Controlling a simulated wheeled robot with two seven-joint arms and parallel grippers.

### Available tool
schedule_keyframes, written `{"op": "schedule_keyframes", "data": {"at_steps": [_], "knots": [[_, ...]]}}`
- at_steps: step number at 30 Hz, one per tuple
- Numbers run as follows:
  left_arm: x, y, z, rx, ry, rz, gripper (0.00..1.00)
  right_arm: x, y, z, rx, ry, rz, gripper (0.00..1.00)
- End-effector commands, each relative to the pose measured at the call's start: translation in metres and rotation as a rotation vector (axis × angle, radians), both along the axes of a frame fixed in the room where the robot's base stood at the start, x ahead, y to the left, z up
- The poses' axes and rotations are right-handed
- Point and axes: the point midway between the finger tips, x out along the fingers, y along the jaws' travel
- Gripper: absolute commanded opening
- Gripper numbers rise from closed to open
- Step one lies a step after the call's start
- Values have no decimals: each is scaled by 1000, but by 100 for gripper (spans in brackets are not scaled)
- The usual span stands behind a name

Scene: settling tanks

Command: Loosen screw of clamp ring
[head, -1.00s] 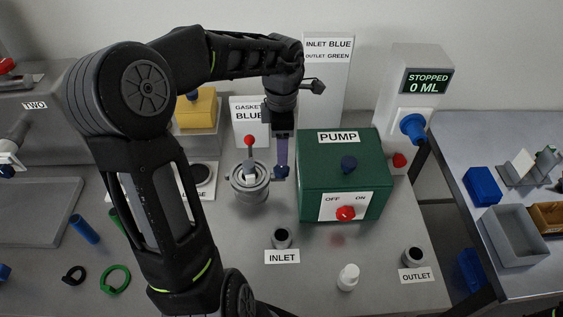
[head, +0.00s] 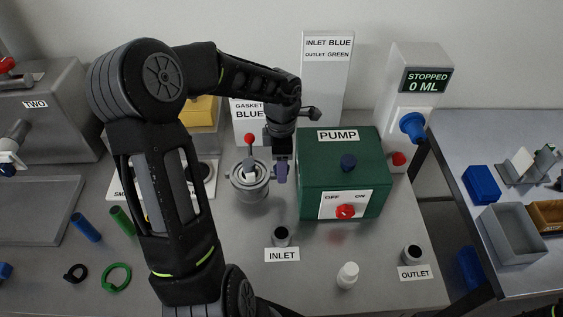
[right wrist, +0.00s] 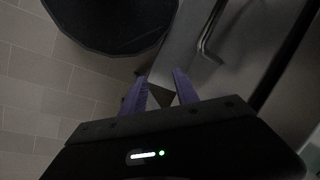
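The clamp ring (head: 249,186) is a grey metal band around the top of a round metal vessel, left of the green pump, in the head view. A red-topped lever (head: 249,142) stands over its middle. My left gripper (head: 281,172) points down at the ring's right side, where the screw's dark knob was visible earlier.
The green pump box (head: 342,170) stands close to the right of my left gripper. The inlet port (head: 281,237) and a white bottle (head: 347,276) are in front. A blue tube (head: 86,228) and a green ring (head: 116,278) lie at left. My left arm hides part of the bench.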

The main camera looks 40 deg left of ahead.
Motion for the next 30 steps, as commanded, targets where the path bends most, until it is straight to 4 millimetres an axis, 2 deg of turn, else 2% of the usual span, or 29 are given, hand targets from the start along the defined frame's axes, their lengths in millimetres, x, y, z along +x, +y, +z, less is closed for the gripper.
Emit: {"op": "schedule_keyframes", "data": {"at_steps": [2, 21, 30], "knots": [[0, 0, 0, 0, 0, 0, 51, 0, 0, 0, 0, 0, 0, 36], [0, 0, 0, 0, 0, 0, 0, 0, 0, 0, 0, 0, 0, 36], [0, 0, 0, -1, 1, 18, 0, 0, 0, 0, 0, 0, 0, 36]]}}
